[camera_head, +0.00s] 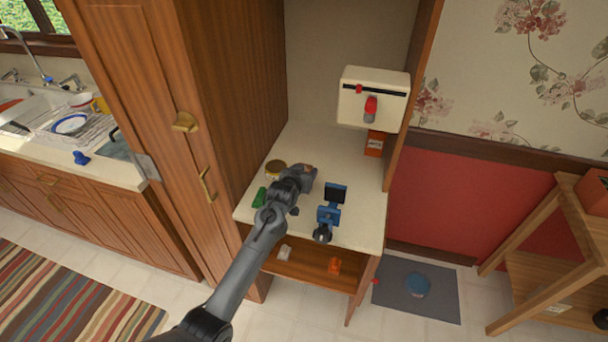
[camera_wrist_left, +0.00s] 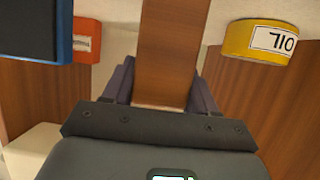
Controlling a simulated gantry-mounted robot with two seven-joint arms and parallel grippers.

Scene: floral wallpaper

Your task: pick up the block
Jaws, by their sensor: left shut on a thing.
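The block is wooden and brown. In the left wrist view the block (camera_wrist_left: 172,50) stands between the two dark fingers of my left gripper (camera_wrist_left: 163,88), which are shut on it from both sides. In the head view my left gripper (camera_head: 299,174) is over the cream counter (camera_head: 354,230) inside the wooden cabinet. Only a small brown bit of the block (camera_head: 308,168) shows there, past the gripper; the rest is hidden. I cannot tell whether the block touches the counter. My right gripper is not in view.
A yellow oil tin (camera_head: 275,168) and a green item (camera_head: 259,197) are close on the left. A blue device (camera_head: 329,214) with a dark screen stands right. An orange box (camera_head: 375,144) is farther back, below a cream wall box (camera_head: 350,108). Cabinet panels bound both sides.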

